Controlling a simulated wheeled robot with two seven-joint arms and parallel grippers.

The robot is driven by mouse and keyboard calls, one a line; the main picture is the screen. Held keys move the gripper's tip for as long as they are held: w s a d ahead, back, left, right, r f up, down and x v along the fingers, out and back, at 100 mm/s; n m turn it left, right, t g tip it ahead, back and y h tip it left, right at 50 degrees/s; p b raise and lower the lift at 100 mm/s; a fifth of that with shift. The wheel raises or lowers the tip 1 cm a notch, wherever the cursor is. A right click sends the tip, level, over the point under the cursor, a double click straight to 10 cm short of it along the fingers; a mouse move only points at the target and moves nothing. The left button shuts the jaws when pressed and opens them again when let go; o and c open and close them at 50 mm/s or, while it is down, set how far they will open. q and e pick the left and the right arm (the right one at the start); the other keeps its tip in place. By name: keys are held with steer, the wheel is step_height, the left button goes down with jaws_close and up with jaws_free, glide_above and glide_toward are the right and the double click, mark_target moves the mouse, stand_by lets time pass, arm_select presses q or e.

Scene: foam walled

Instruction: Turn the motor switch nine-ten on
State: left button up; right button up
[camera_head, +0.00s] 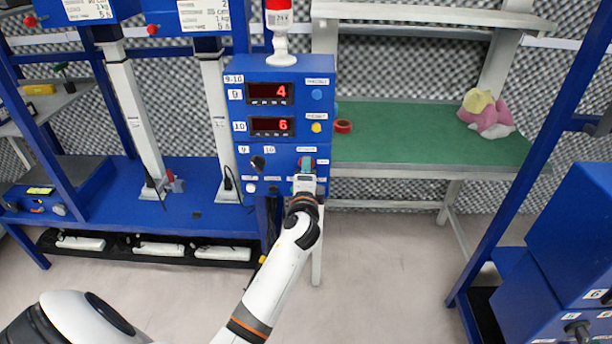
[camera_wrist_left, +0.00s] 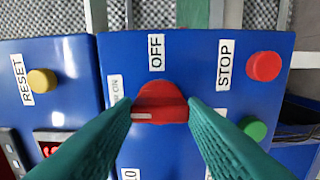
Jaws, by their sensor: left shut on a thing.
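The motor switch is a red knob (camera_wrist_left: 160,103) on the front of the blue nine-ten control box (camera_head: 322,95). In the left wrist view an OFF label (camera_wrist_left: 156,52) is above it and a partly hidden ON label (camera_wrist_left: 116,88) is to its left. My left gripper (camera_head: 306,167) reaches the box's lower right front in the head view. In the left wrist view its green fingers (camera_wrist_left: 160,108) are shut on the red knob, one on each side. The fingers hide part of the labels. My right gripper is not in view.
A red STOP button (camera_wrist_left: 263,66) and a green button (camera_wrist_left: 253,128) sit right of the knob in the wrist view. A yellow RESET button (camera_wrist_left: 42,80) is at left. A black selector knob (camera_head: 258,163) is beside my gripper. A green-topped bench (camera_head: 420,140) stands behind.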

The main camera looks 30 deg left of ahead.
arm_select(q)
steer(key=shift+f+n, duration=0.1)
steer(key=shift+n, duration=0.2)
steer(key=o, duration=1)
steer(key=v, duration=1.2)
steer(key=shift+b, duration=0.45)
